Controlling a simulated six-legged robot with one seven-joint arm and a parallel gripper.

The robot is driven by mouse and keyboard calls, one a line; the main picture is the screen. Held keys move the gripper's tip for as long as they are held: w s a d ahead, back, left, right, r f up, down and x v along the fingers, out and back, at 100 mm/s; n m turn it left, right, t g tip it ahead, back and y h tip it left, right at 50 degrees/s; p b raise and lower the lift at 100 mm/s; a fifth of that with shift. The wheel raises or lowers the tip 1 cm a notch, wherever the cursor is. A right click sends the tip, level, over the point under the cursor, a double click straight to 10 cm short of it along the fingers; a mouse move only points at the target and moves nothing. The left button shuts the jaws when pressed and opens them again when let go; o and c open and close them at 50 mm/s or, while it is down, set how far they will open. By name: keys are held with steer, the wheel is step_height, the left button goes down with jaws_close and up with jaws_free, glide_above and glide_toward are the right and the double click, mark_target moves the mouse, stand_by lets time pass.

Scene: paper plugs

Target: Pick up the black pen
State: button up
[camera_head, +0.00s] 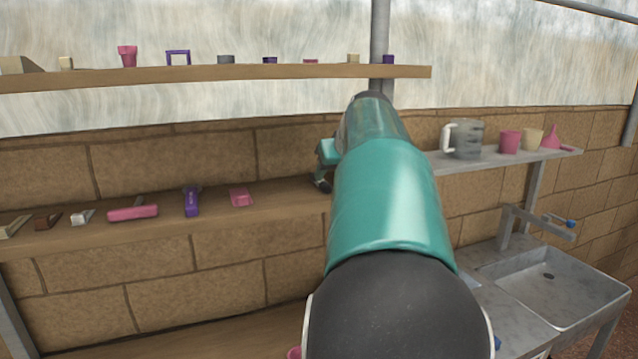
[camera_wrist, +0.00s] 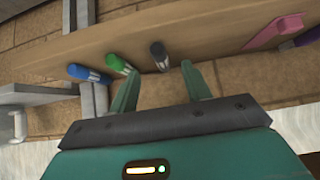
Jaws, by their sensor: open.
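A green pen (camera_wrist: 119,64) lies just left of the left fingertip, and a blue pen (camera_wrist: 86,73) lies further left. In the head view my arm hides the pens and most of the gripper.
A pink item (camera_wrist: 274,29) lies right of the black pen on the wooden shelf (camera_head: 270,207). An upper shelf (camera_head: 215,76) holds small cups and blocks. A grey pitcher (camera_head: 465,139) stands right of my arm, above a metal sink (camera_head: 560,290).

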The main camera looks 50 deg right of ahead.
mark_target(327, 184)
steer(key=x, duration=0.5)
steer(key=shift+w+d+f, duration=0.1)
steer(key=shift+d+f, duration=0.1)
steer(key=shift+f, duration=0.2)
jaws_close()
